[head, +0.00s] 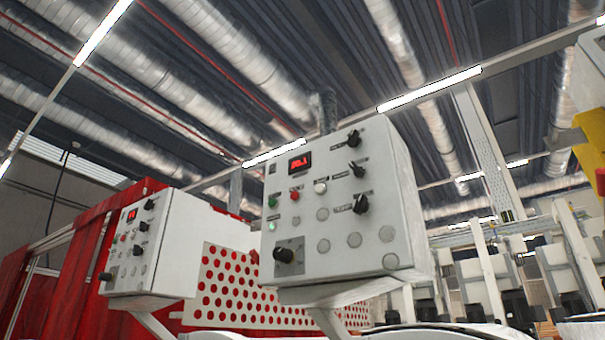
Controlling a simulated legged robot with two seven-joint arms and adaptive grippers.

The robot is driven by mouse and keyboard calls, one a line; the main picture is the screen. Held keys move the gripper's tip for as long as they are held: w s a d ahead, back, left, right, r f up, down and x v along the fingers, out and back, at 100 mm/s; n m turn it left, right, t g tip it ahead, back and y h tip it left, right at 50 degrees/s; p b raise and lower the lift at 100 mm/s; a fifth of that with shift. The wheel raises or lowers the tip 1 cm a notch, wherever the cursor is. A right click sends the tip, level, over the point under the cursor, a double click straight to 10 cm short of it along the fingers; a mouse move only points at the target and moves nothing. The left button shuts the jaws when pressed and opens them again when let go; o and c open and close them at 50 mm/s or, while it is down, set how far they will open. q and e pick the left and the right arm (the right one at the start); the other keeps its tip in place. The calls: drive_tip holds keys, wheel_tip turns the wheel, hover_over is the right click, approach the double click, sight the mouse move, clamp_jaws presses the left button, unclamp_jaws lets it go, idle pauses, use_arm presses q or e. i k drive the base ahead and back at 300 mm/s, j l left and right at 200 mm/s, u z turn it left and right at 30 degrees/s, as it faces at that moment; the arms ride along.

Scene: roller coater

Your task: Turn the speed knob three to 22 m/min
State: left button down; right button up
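A light grey control box (342,205) stands in the middle, tilted in the picture. Its red display (299,163) seems to read about 20, with the last digit unclear. Three black knobs run down the right of its face: an upper knob (353,137), a middle knob (357,170) and a lower knob (361,204). Their labels are too small to read, so I cannot tell which is speed knob three. A larger black knob (284,255) sits at the lower left on a grey plate. Neither of my grippers is in view.
A second similar control box (165,250) stands to the left, with its own red display and knobs. Red curtains (60,285) and a perforated red-and-white panel (228,285) are behind. White machine frames (485,285) fill the right. Nothing visible blocks the front of the middle box.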

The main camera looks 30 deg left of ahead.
sight(103, 277)
drive_tip(key=j+u, duration=0.1)
drive_tip(key=u, duration=1.7)
drive_tip(key=i+j, duration=0.2)
drive_tip(key=z, duration=0.05)
